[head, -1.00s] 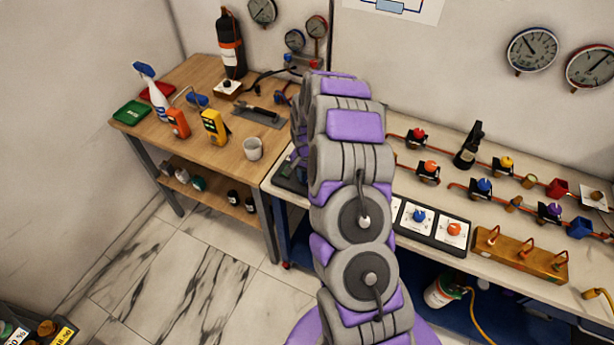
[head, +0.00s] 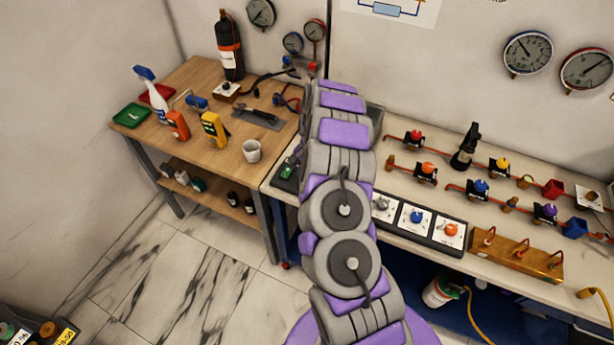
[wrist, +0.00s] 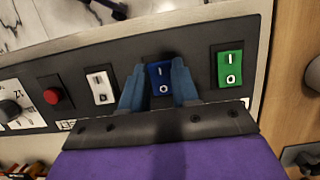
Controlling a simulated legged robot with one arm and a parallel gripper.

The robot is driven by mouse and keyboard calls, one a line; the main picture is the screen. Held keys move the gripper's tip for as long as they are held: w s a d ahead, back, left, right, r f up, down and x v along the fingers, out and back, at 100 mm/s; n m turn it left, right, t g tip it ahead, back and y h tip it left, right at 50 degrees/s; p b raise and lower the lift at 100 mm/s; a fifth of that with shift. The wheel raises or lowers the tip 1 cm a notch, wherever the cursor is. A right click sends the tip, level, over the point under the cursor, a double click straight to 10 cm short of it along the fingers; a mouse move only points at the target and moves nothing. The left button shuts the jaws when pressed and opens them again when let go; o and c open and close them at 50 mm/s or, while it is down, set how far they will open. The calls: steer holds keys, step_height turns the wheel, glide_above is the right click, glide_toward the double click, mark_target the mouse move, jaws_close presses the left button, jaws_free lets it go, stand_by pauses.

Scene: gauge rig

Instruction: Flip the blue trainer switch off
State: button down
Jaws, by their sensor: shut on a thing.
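The blue trainer switch (wrist: 160,78) is a rocker marked I and O, in the middle of a dark panel (wrist: 190,50) in the wrist view. My gripper (wrist: 159,82) has its two blue fingers on either side of this switch, close against its left and right edges, and appears shut on it. In the head view my arm covers the blue switch and the gripper. A green rocker switch (wrist: 230,68) sits to the right on the same panel, and a white rocker switch (wrist: 101,87) to the left.
The panel also carries a red button (wrist: 53,95) and a rotary knob (wrist: 12,109) further left. In the head view, knob boxes (head: 416,216), valves on red pipes and a brass manifold (head: 516,257) stand on the right bench. A wooden table (head: 190,85) stands left.

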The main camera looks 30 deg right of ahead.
steer(key=shift+s+a, duration=0.1)
steer(key=shift+a, duration=0.05)
steer(key=c, duration=0.8)
jaws_free()
steer(key=shift+c, duration=0.2)
steer(key=shift+r, duration=0.25)
steer(key=p+v, duration=0.2)
steer(key=v, duration=1.5)
